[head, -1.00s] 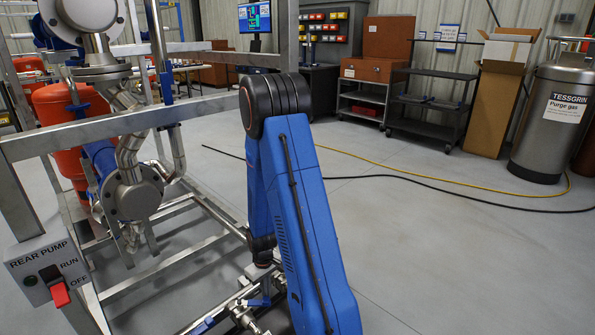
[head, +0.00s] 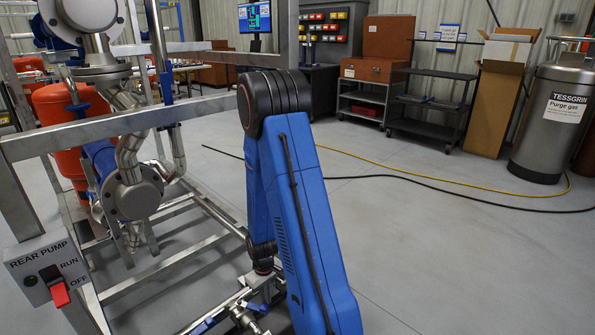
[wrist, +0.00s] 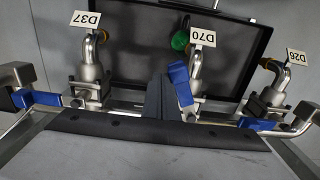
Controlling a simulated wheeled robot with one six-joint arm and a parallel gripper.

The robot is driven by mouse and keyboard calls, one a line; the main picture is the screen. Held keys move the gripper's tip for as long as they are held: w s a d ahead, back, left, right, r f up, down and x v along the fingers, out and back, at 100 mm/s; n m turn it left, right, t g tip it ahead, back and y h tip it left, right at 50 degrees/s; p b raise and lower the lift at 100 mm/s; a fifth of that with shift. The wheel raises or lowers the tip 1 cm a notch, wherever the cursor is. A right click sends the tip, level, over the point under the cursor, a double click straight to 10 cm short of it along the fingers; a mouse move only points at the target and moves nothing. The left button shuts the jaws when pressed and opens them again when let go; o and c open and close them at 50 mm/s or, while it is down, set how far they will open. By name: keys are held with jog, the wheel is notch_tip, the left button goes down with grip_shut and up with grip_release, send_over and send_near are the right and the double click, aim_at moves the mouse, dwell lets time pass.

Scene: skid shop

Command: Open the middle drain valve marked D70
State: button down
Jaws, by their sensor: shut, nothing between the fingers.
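In the wrist view the middle drain valve's tag D70 (wrist: 202,38) hangs by its bent metal spout (wrist: 196,66). Its blue lever (wrist: 181,84) points up the picture, roughly along the spout and slightly tilted. My gripper (wrist: 160,82) is shut and empty, its dark fingers just left of this lever; whether they touch it I cannot tell. The valve tagged D37 (wrist: 86,20) is on the left with its blue lever (wrist: 38,98) lying across its spout. The valve tagged D26 (wrist: 296,58) is on the right, its blue lever (wrist: 258,124) also crosswise.
A dark rectangular tray (wrist: 140,45) lies below the spouts. A round green object (wrist: 180,40) is beside the D70 spout. In the head view a metal skid frame (head: 130,122) with a rear pump switch box (head: 47,270) stands at left.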

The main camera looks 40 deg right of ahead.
aim_at(264, 307)
jog(key=shift+s+a, duration=0.2)
jog(key=shift+s, duration=0.05)
jog(key=shift+s+a, duration=0.6)
jog(key=shift+a, duration=0.3)
jog(key=shift+s+a, duration=0.25)
jog(key=shift+a, duration=0.1)
jog(key=shift+d, duration=0.1)
dwell(0.3)
jog(key=shift+d, duration=0.5)
jog(key=shift+r, duration=3.5)
